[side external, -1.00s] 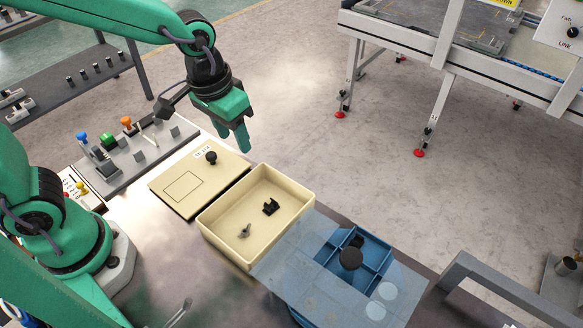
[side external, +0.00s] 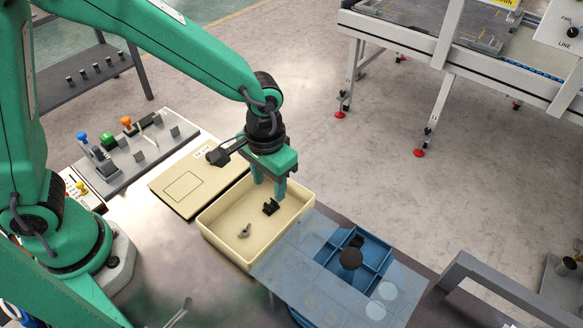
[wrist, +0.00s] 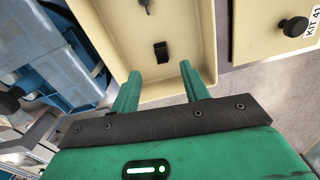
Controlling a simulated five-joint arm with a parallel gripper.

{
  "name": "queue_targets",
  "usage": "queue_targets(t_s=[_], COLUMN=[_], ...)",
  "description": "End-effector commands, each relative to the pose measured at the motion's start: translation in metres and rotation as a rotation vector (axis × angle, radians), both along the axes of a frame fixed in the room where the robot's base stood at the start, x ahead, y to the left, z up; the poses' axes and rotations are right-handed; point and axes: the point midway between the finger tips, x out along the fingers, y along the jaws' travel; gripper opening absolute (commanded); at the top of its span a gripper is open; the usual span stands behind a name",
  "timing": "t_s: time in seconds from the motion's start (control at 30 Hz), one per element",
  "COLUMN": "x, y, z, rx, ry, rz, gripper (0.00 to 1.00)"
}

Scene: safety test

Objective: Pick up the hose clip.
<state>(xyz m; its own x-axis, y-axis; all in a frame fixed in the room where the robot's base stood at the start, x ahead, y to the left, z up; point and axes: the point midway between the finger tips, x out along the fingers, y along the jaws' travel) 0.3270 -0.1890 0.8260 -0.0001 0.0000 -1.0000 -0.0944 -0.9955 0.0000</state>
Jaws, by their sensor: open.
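A small black clip (side external: 270,207), which looks like the hose clip, lies on the floor of the cream tray (side external: 222,258). In the wrist view the clip (wrist: 161,51) shows just beyond the fingertips, roughly between them. My gripper (side external: 268,191) is open and empty, its fingers pointing down over the back part of the tray, close to the clip; the wrist view shows the gripper (wrist: 160,74) too. I cannot tell its exact height above the clip. A small grey metal part (side external: 245,230) lies in the tray nearer the front, apart from the clip.
A cream lid (side external: 172,200) with a black knob lies left of the tray. A blue divided box (side external: 378,255) under a clear cover with a black knob (side external: 350,258) stands close on the right. A grey panel (side external: 125,165) with coloured levers sits at the back left.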

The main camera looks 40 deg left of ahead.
Motion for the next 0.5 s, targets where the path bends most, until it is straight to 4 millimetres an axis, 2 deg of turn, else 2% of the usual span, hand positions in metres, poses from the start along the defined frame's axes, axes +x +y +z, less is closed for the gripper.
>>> queue_targets(t_s=[0.13, 0.5], x=[0.0, -0.001], y=[0.001, 0.001], z=[-0.012, -0.021], rx=[0.001, 0.001], ry=[0.002, 0.001], rz=[0.0, 0.0], gripper=[0.45, 0.45])
